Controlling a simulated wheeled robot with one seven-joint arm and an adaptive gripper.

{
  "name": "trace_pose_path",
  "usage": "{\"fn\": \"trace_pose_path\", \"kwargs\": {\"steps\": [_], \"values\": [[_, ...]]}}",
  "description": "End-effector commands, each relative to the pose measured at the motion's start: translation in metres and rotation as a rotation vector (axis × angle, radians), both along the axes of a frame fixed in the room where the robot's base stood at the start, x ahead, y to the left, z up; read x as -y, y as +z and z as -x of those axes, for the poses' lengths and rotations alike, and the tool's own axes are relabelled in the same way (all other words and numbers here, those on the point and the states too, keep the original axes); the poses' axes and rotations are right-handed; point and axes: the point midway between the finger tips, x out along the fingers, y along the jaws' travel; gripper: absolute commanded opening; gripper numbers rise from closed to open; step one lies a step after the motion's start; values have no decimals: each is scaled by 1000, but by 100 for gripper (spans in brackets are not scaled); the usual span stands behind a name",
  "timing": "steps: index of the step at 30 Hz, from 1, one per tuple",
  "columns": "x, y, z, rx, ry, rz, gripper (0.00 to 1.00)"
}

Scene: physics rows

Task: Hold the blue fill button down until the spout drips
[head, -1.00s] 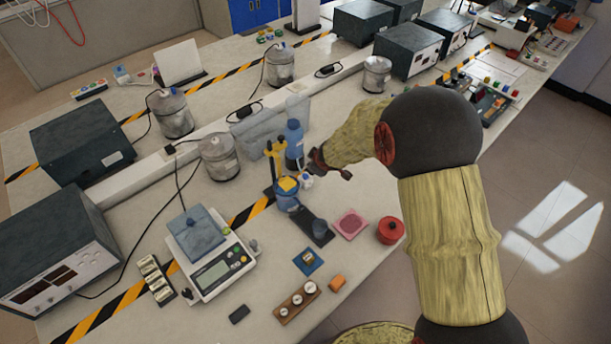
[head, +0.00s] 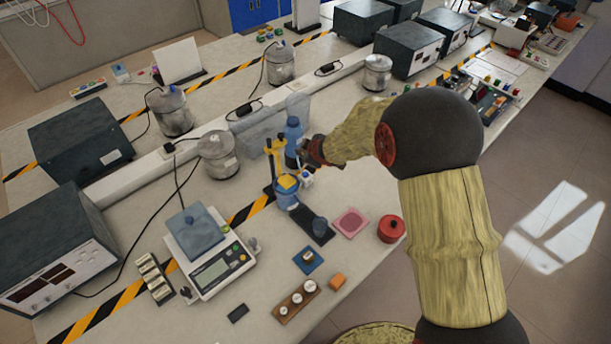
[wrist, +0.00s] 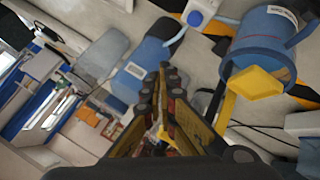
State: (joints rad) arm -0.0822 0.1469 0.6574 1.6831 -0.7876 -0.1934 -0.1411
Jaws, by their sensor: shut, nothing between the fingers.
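The fill button looks like the blue round spot on a small white block (wrist: 201,12) at the top of the wrist view. In the head view the white block (head: 307,181) sits at the right side of a blue vessel (head: 286,198) with a yellow part. The vessel also shows in the wrist view (wrist: 262,40), with its yellow piece (wrist: 255,83) in front. My gripper (head: 303,160) is shut and empty, close above and behind the white block. In the wrist view its fingertips (wrist: 164,70) are together, apart from the block. I cannot make out a drip.
A blue bottle (head: 293,133) stands close behind my gripper. A yellow stand (head: 270,165) rises left of the vessel. A pink mat (head: 350,222) and red pot (head: 391,229) lie to the right.

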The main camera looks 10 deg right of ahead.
Motion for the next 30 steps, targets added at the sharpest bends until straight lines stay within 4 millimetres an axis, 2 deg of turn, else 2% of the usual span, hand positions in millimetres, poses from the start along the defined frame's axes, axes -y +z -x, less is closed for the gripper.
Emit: {"fn": "trace_pose_path", "kwargs": {"steps": [1, 16, 21, 30], "values": [[0, -9, 0, 0, 0, 0, 0], [0, -69, 0, 0, -1, -1, 0], [0, -76, 0, 0, -1, -1, 0], [0, -75, 0, 0, -1, -1, 0]]}}
